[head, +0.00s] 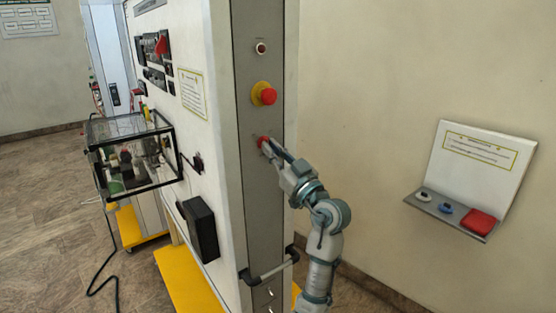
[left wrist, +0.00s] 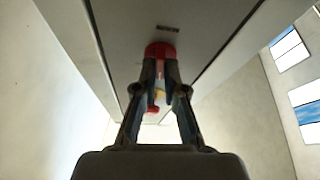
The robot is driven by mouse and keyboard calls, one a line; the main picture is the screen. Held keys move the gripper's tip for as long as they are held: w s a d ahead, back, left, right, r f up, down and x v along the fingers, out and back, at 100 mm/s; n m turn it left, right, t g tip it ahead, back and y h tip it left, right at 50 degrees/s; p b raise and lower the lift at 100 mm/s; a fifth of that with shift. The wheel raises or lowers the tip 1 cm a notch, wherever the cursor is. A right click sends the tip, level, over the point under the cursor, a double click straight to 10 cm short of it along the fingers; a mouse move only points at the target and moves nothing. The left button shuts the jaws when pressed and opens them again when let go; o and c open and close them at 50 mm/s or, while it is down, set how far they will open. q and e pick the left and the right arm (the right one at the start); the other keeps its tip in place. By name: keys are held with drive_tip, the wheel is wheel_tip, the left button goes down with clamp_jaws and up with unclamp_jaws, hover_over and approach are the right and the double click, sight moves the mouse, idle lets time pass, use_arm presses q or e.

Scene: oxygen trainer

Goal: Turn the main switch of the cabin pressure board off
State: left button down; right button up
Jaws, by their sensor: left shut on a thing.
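The main switch (head: 262,141) is a red knob on the grey side panel (head: 244,180) of the cabin pressure board. In the left wrist view the red knob (left wrist: 160,49) sits between my fingertips. My left gripper (head: 269,149) is shut on this knob, and its fingers (left wrist: 160,74) also show in the left wrist view. The fingers partly cover the knob, so I cannot tell its exact turn position. My right gripper is not in view.
A red emergency button on a yellow base (head: 266,95) sits above the switch, with a small red lamp (head: 261,48) higher up. A wall shelf (head: 450,208) with small objects is at right.

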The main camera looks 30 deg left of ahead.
use_arm(q)
drive_tip(key=n+g, duration=0.1)
drive_tip(key=n, duration=0.2)
drive_tip(key=n+g+b, duration=0.1)
drive_tip(key=n+g, duration=0.1)
drive_tip(key=n, duration=0.1)
drive_tip(key=n+g+b, duration=0.1)
drive_tip(key=n, duration=0.3)
drive_tip(key=shift+w+f+g, duration=0.15)
drive_tip(key=shift+w+g, duration=0.25)
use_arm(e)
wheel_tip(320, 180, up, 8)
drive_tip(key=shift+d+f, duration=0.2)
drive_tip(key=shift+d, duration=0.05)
use_arm(q)
drive_tip(key=shift+n+h, duration=0.3)
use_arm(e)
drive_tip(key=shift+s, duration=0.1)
use_arm(q)
drive_tip(key=c, duration=1.3)
unclamp_jaws()
drive_tip(key=shift+w+a, duration=0.1)
drive_tip(key=shift+o, duration=0.3)
drive_tip(key=shift+w+a+f, duration=0.15)
drive_tip(key=shift+w+a, duration=0.1)
drive_tip(key=shift+s+d+r, duration=0.15)
drive_tip(key=shift+s+r, duration=0.1)
drive_tip(key=shift+s, duration=0.1)
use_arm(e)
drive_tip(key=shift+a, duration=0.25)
